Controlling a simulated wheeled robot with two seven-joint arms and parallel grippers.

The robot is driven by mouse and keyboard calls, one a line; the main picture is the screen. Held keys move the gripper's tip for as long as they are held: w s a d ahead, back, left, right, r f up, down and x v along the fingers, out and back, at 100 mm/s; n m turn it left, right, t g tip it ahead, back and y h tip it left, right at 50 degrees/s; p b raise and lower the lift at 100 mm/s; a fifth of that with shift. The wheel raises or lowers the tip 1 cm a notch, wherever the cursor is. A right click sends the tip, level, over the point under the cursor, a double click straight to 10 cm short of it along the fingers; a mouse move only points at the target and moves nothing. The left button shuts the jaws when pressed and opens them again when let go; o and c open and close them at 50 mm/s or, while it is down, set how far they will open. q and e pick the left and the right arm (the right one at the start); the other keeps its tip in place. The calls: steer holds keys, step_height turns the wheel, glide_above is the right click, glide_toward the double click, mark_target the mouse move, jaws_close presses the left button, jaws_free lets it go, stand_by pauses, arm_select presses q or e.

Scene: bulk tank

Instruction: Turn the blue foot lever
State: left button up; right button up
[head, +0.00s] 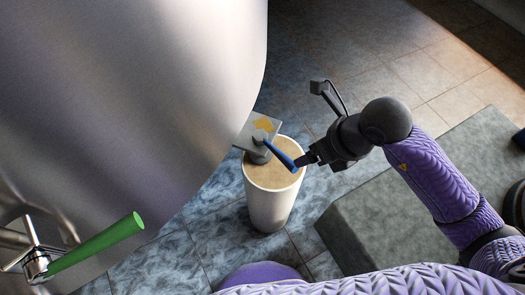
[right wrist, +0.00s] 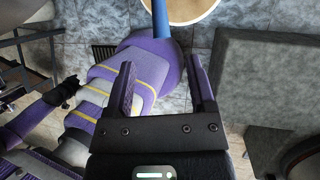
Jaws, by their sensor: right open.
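The blue foot lever (head: 280,155) is a short blue rod on a grey fitting under the big tank. It slants down to the right over the white bucket. My right gripper (head: 304,160) is open, with its fingertips close to the lever's free end. In the right wrist view the lever (right wrist: 160,20) comes in from the top, lined up with the gap between the spread fingers (right wrist: 161,62). Its end appears at or just past the fingertips; I cannot tell whether they touch.
The metal tank (head: 130,80) fills the upper left. A white bucket (head: 270,208) with tan contents stands below the lever. A green handle (head: 100,243) on a metal valve is at the lower left. A grey block (head: 385,215) lies under my right arm. Tiled floor is open behind.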

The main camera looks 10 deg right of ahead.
mark_target(292, 166)
steer(key=b+x, duration=0.4)
steer(key=x, duration=0.5)
steer(key=shift+s+d+b, duration=0.2)
steer(key=shift+b, duration=0.2)
steer(key=shift+w+a+f, duration=0.1)
steer(key=shift+a+f, duration=0.05)
steer(key=shift+f, duration=0.15)
steer(key=c, duration=0.4)
jaws_close()
arm_select(q)
steer(key=shift+g, duration=0.3)
steer(key=f, duration=0.1)
steer(key=s+f, duration=0.1)
steer(key=f, duration=0.1)
steer(key=s+d+f, duration=0.1)
steer(key=f, duration=0.1)
steer(key=shift+s, duration=0.3)
steer(key=shift+w, duration=0.15)
steer(key=shift+w, duration=0.35)
